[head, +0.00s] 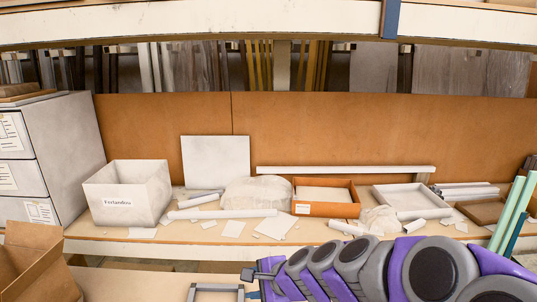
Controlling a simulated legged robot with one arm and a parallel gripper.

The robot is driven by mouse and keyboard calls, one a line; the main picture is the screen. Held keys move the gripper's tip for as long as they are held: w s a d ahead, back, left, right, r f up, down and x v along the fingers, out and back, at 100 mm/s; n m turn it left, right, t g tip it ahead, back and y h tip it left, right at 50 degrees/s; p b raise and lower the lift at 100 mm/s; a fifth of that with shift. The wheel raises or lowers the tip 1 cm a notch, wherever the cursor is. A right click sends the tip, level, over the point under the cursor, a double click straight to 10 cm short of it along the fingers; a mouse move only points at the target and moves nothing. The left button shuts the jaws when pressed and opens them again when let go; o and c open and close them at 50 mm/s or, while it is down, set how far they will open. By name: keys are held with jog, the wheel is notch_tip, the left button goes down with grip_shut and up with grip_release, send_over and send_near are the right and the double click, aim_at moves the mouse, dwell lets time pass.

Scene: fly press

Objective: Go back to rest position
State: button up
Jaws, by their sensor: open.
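My arm, in purple and grey segments, lies across the lower right of the head view and points left. My gripper (252,273) is at its left end, low in the picture, in front of the shelf's front edge. It is small here, and I see nothing held in it. A grey metal frame (216,288) stands just below and left of it, cut off by the bottom edge. I cannot tell whether the two touch.
A wooden shelf (92,230) holds a white labelled box (127,193), an orange tray (325,209), a white tray (402,214) and loose white pieces. A cardboard box (38,262) is at lower left. Green bars (512,212) stand at right, near my arm.

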jog(key=s+d+f+n+g+h+b, duration=0.1)
jog(key=s+d+n, duration=0.3)
jog(key=s, duration=0.7)
jog(key=s+d+f+n+g+h+b, duration=0.1)
jog(key=s+d+f+n+g+h, duration=0.1)
jog(key=s+d+n+g+h, duration=0.2)
jog(key=s+d+f+n+g+h+b, duration=0.1)
jog(key=s+d+n, duration=0.4)
jog(key=s, duration=1.2)
jog(key=d+f+g+h, duration=0.1)
jog(key=d, duration=0.3)
jog(key=shift+s+d+f+n+g+b, duration=0.2)
jog(key=shift+s+d+n+g+b, duration=0.1)
jog(key=shift+s+n+g, duration=0.1)
